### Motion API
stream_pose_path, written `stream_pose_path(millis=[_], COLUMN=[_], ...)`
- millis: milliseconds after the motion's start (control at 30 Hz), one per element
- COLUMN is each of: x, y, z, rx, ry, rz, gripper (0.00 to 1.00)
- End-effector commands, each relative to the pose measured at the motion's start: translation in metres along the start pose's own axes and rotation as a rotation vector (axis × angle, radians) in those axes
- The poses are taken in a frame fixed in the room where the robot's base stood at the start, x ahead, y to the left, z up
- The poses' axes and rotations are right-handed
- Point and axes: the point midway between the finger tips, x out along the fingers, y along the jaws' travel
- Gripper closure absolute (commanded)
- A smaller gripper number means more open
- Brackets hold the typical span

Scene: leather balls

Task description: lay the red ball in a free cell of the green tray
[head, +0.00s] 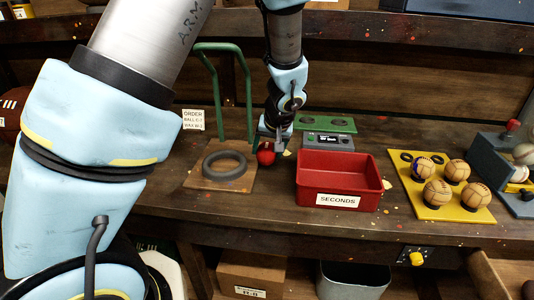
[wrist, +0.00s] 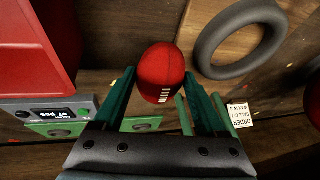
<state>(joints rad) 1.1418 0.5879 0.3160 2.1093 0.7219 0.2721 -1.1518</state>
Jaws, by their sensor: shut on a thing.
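My gripper (head: 268,146) is shut on the red ball (head: 265,154) and holds it near the bench, between the black ring and the red bin. In the wrist view the red ball (wrist: 161,72) sits between the two green fingers (wrist: 158,88), with white lacing marks facing me. The green tray (head: 325,124) lies at the back behind a small grey scale. Two dark round cells show in it, and both look empty. Part of the tray (wrist: 66,129) also shows at lower left in the wrist view.
A red bin labelled SECONDS (head: 338,182) stands right of my gripper. The grey scale (head: 328,141) is behind it. A black ring (head: 225,165) lies on a board at left, below a green hoop frame (head: 248,95). A yellow tray (head: 437,209) holds several balls at right.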

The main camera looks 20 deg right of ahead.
Motion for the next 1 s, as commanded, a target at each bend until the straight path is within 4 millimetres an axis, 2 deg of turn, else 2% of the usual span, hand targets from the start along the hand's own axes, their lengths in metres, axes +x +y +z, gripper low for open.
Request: stream_pose_path(millis=[133, 567, 600, 800, 1000], x=[0.014, 0.02, 0.019, 0.019, 0.019], y=[0.003, 0.004, 0.004, 0.004, 0.004], z=[0.006, 0.008, 0.008, 0.008, 0.008], rx=[0.002, 0.0, 0.0, 0.0, 0.0], ry=[-0.001, 0.001, 0.0, 0.0, 0.0], rz=[-0.002, 0.0, 0.0, 0.0, 0.0], gripper=[0.96, 0.97, 0.23, 0.0, 0.0])
